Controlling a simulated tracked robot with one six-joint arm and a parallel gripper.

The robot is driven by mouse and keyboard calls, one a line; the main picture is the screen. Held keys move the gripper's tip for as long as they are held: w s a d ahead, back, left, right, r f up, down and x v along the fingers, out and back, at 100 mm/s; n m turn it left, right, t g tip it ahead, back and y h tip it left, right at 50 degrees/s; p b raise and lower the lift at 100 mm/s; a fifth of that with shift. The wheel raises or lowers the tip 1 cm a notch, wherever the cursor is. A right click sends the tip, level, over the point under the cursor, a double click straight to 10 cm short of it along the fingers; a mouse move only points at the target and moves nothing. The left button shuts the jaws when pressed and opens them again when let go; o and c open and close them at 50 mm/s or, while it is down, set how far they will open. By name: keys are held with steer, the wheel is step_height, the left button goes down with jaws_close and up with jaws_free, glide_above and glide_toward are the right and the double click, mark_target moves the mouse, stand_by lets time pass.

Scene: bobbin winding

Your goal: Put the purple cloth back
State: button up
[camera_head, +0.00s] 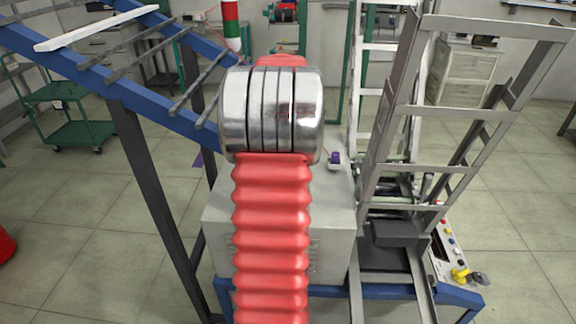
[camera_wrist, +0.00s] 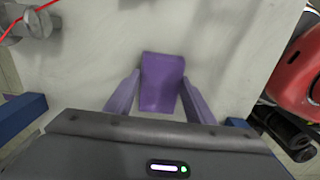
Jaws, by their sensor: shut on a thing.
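In the wrist view, the purple cloth (camera_wrist: 162,84) is a small, folded-looking purple piece. It lies between the two fingers of my gripper (camera_wrist: 161,76), which is shut on it. Behind it is a pale, flat grey surface (camera_wrist: 85,80); I cannot tell whether the cloth touches it. In the head view my red and metal arm fills the middle and hides my gripper. A small purple item on a white base (camera_head: 335,159) shows right of my arm; I cannot tell what it is. A purple patch (camera_head: 198,160) shows left of my arm.
In the wrist view, a metal clamp (camera_wrist: 30,22) with a red wire is at the upper left, and a red machine part (camera_wrist: 297,75) is at the right. In the head view, a blue sloped frame (camera_head: 115,88) stands left and a grey metal frame (camera_head: 445,112) right.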

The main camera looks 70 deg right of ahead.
steer(key=shift+f, duration=0.1)
steer(key=o, duration=1.4)
step_height(320, 180, up, 12)
stand_by(0.7)
steer(key=shift+w+r, duration=0.1)
steer(key=shift+r, duration=0.1)
